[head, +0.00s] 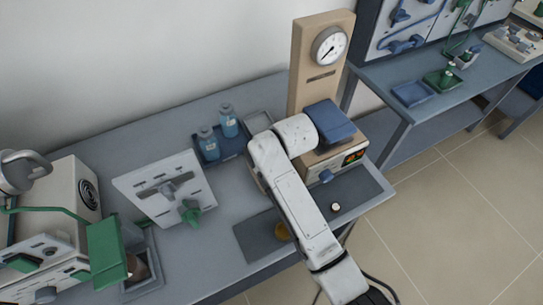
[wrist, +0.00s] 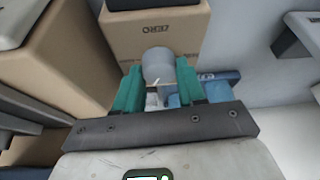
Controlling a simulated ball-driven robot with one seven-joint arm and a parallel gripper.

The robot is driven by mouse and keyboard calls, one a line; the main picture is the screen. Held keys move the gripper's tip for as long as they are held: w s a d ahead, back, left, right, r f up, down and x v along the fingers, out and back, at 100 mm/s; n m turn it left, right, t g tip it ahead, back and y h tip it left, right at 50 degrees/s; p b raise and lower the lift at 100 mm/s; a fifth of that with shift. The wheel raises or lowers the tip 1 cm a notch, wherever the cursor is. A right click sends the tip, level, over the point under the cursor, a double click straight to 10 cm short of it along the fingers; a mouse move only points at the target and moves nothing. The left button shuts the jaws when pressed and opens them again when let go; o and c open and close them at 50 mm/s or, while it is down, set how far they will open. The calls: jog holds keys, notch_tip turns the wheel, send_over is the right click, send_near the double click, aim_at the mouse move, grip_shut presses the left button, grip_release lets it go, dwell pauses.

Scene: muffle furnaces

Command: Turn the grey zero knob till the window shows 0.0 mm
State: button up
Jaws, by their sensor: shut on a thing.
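The grey zero knob (wrist: 158,66) sticks out from a beige housing (wrist: 150,45) under an upside-down ZERO label in the wrist view. My gripper (wrist: 160,84) is shut on the knob, with one green finger on each side. In the head view my white arm reaches to the beige instrument, and the knob and my fingertips are hidden there. The instrument's front has a small lit display (head: 354,156) in green and red, too small to read. I cannot tell what value any window shows.
A round dial gauge (head: 329,47) sits on a beige column (head: 305,75). Left on the bench are a blue tray (head: 232,146) with two blue bottles, a white panel (head: 150,190) with a green knob, and a furnace. A second bench (head: 400,70) stands at right.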

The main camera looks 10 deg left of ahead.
jog(key=shift+m, duration=0.3)
dwell(0.4)
jog(key=o, duration=1.1)
jog(key=shift+c, duration=0.2)
jog(key=v, duration=1.1)
jog(key=shift+f, duration=0.1)
jog(key=s+d+f+m, duration=0.3)
jog(key=s+d+f, duration=0.4)
jog(key=d, duration=0.3)
jog(key=s+d+f+m+g+h, duration=0.1)
jog(key=s+d+f+m, duration=0.1)
jog(key=s+d, duration=0.8)
jog(key=s+d+f+m+g+h, duration=0.1)
jog(key=s+d+f+m+h, duration=0.1)
jog(key=s+d, duration=0.8)
jog(key=s+f+m, duration=0.1)
jog(key=s, duration=0.3)
jog(key=shift+s, duration=0.3)
